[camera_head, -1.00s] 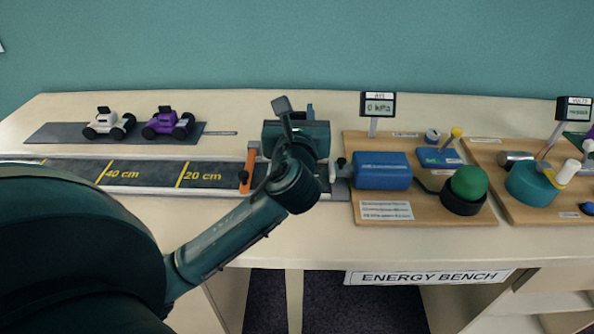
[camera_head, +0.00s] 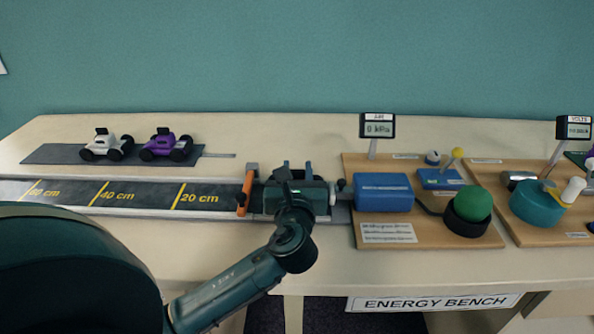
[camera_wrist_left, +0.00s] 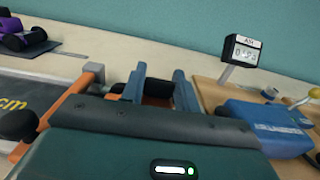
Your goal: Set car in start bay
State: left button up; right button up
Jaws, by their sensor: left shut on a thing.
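My left gripper (camera_head: 298,172) is over the start end of the track, just right of the orange gate (camera_head: 248,190). In the left wrist view its two blue fingers (camera_wrist_left: 158,84) are shut on a dark thing (camera_wrist_left: 157,91), taken to be the car. The start bay is largely hidden under the gripper. The track (camera_head: 140,196) runs left with yellow distance marks. My right gripper is not in view.
A white car (camera_head: 107,146) and a purple car (camera_head: 165,146) stand on a grey mat (camera_head: 50,154) behind the track. Right of the bay is a wooden board (camera_head: 440,235) with a blue box (camera_head: 382,192), a green ball (camera_head: 474,203) and a gauge (camera_head: 377,126). Another board stands farther right.

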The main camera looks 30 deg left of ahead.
pick_arm(q)
jog(key=shift+f, duration=0.65)
jog(key=shift+c, duration=0.6)
jog(key=o, duration=1.1)
jog(key=shift+s+d+f, duration=0.1)
jog(key=shift+f, duration=0.05)
jog(key=shift+r, duration=0.4)
jog(key=shift+s+d+r, duration=0.15)
jog(key=shift+s+r, duration=0.05)
jog(key=v, duration=1.1)
jog(key=shift+s+r, duration=0.2)
jog(key=shift+r, duration=0.1)
